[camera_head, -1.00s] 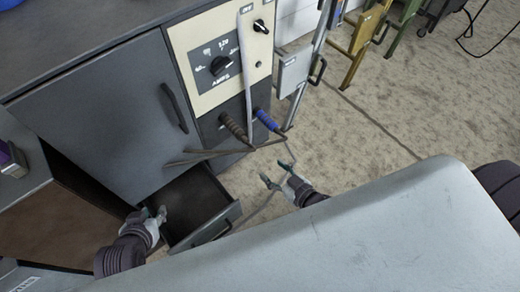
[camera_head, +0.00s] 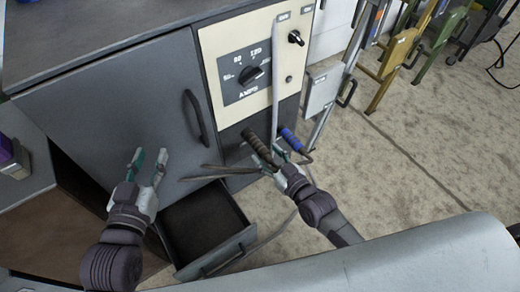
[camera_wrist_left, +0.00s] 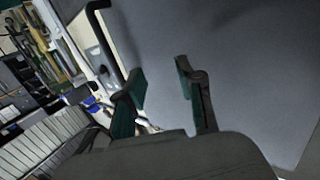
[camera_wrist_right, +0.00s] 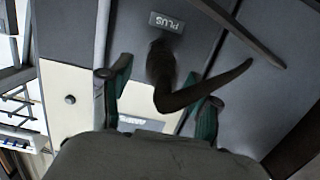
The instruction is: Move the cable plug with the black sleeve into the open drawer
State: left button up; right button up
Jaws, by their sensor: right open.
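The cable plug with the black sleeve (camera_head: 257,145) sticks out of the lower front panel of the welding machine, left of a blue-sleeved plug (camera_head: 291,140). In the right wrist view the dark plug (camera_wrist_right: 160,65) sits below a PLUS label, between my fingers, its cable bending aside. My right gripper (camera_head: 277,156) is open around or just in front of it; contact cannot be told. The open drawer (camera_head: 200,222) looks empty, below the cabinet door. My left gripper (camera_head: 149,160) is open and empty in front of the door, above and left of the drawer.
The grey cabinet door (camera_head: 110,120) has a dark handle (camera_head: 195,117). A pale strap (camera_head: 275,75) hangs down the control panel (camera_head: 235,50). Cables (camera_head: 205,171) stretch left from the plugs. Carpeted floor (camera_head: 400,160) is free at the right.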

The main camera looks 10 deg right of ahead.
aim_at(260, 149)
jog(key=x, duration=0.3)
jog(key=shift+w+a+b, duration=0.1)
jog(key=shift+w+b, duration=0.05)
jog(key=shift+b, duration=0.25)
jog(key=shift+w+a, duration=0.2)
jog(key=shift+w, duration=0.25)
pick_arm(q)
jog(key=r+t, duration=0.2)
jog(key=r, duration=0.1)
jog(key=r+t+h, duration=0.1)
jog(key=r, duration=0.1)
jog(key=shift+w+d+r, duration=0.1)
jog(key=shift+d+r, duration=0.15)
jog(key=shift+d, duration=0.15)
pick_arm(e)
jog(key=shift+c, duration=0.3)
grip_shut()
pick_arm(q)
jog(key=shift+f, duration=0.2)
pick_arm(e)
jog(key=shift+s+d, duration=0.1)
jog(key=shift+s, duration=0.05)
